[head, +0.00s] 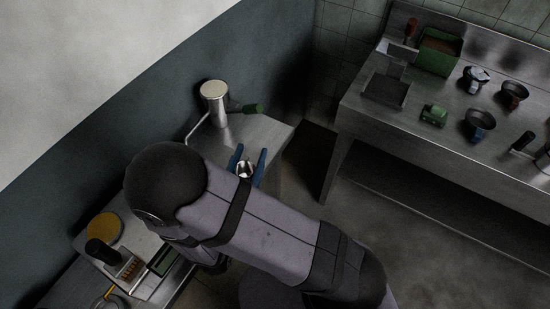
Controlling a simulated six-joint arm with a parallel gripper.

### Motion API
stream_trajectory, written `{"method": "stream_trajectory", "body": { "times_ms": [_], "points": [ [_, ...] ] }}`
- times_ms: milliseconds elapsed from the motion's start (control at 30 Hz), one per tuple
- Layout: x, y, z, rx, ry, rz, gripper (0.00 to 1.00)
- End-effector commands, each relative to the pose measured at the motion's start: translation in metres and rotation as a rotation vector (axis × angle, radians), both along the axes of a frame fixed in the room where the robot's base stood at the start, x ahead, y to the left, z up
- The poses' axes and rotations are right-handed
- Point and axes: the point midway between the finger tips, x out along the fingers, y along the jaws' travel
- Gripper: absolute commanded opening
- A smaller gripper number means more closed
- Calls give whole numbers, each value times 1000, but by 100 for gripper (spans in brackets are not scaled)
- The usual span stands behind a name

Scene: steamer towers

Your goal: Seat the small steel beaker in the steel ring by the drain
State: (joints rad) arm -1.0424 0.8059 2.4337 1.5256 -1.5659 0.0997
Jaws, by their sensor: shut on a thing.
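My gripper (248,163), with two blue fingers, is over the small metal side counter in the middle of the head view. It is shut on a small shiny steel cup, which looks like the small steel beaker (244,171). The beaker's lower part is hidden by my arm, so I cannot tell whether it touches the counter. I cannot make out the steel ring or the drain; my arm covers the near part of this counter.
A tall steel vessel (215,104) with a green handle stands behind my gripper near the wall. The long steel counter (365,122) at right holds several dark cups, a green block (434,115) and a green bin (438,52). At lower left are an orange disc (104,229) and a black cylinder (101,252).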

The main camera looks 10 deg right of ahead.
Motion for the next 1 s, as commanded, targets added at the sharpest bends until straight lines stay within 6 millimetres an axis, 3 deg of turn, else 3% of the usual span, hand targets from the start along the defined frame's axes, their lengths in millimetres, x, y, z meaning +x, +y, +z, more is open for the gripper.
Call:
{"method": "stream_trajectory", "body": {
  "times_ms": [33, 267, 500, 700, 833, 1000],
  "points": [
    [-1, 24, 14, 8, 3, 66, 0],
    [-17, 117, 54, 15, 16, 335, 0],
    [-58, 205, 99, 13, 15, 601, 0],
    [-106, 267, 139, 7, 3, 813, 0],
    [-138, 297, 162, 2, -11, 931, 0],
    [-177, 335, 167, -1, -10, 1044, 0]
  ]
}}
